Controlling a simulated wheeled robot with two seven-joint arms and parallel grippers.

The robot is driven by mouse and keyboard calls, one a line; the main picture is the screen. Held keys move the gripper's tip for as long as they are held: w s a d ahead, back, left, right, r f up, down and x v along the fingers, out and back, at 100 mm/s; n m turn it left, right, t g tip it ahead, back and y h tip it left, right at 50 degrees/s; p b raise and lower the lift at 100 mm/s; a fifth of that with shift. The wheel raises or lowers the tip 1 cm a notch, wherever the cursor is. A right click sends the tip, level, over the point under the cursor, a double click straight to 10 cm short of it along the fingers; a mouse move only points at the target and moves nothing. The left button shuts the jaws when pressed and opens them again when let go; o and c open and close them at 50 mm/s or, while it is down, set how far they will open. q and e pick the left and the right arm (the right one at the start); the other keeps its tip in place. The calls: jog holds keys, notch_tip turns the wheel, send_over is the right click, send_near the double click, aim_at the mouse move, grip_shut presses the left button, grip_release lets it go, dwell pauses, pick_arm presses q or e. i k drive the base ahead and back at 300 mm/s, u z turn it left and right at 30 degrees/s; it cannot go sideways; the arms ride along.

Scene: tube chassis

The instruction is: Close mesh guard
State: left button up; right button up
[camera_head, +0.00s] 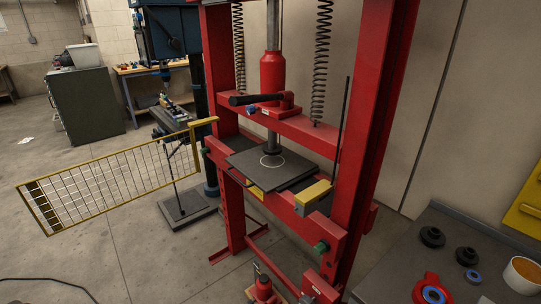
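The mesh guard (110,183) is a yellow frame with a pale wire grid. It is swung out to the left of the red press (360,130), standing open and away from the press front. Its hinge end meets the press near the left upright, at a yellow bracket (205,122). A black plate (272,168) lies on the press bed under the ram, its front uncovered. A yellow block (313,195) sits at the right side of the bed. Neither of my grippers shows in the head view.
A dark workbench (400,272) with bearings, a red part (432,290) and a cup (523,274) stands at the lower right. A drill press (190,205) and a green cabinet (88,105) stand behind the guard. The floor at the lower left is mostly clear, with a black cable.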

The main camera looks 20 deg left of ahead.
aim_at(32, 187)
jog(key=z, duration=1.85)
jog(key=k, duration=1)
jog(key=u, duration=2.8)
jog(key=i, duration=0.5)
jog(key=z, duration=0.05)
